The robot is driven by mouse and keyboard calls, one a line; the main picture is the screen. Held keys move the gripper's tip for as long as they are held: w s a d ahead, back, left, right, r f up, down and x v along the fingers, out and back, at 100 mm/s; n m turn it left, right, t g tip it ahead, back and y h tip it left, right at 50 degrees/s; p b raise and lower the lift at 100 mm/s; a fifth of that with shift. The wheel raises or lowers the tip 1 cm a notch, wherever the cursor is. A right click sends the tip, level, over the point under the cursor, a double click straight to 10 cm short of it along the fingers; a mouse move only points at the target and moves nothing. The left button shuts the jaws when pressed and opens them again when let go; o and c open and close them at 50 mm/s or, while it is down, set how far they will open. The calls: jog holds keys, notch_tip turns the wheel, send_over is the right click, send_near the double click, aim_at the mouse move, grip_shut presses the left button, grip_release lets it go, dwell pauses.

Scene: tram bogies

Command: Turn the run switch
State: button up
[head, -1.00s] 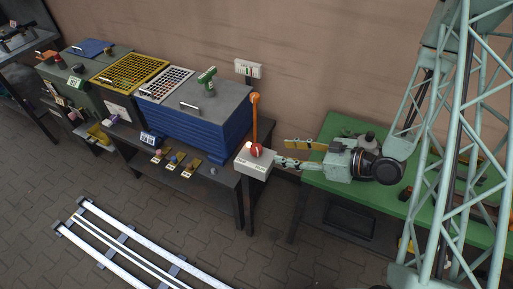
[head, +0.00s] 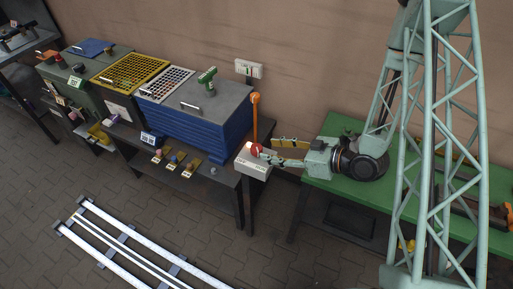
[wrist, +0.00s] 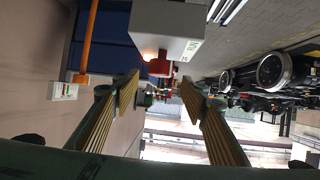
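The run switch is a light grey box (head: 252,166) with a red knob (head: 256,150) on its side, at the right end of the dark bench in the head view. In the wrist view, the box (wrist: 180,22) is at the top centre, with a label, and the red knob (wrist: 160,66) is below it. My gripper (head: 270,150) is open, to the right of the box, with its fingertips close to the knob. In the wrist view, my gripper (wrist: 160,82) has its fingers on either side of the knob's line. Contact cannot be told.
An orange upright post (head: 255,112) stands just behind the switch box. A white wall box (head: 248,69) is behind it. A blue cabinet (head: 200,118) is on the bench to the left, and a green table (head: 345,181) is on the right. White rails (head: 120,243) lie on the floor.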

aim_at(259, 148)
jog(key=shift+x, duration=3.85)
jog(key=shift+c, duration=0.3)
jog(key=c, duration=0.8)
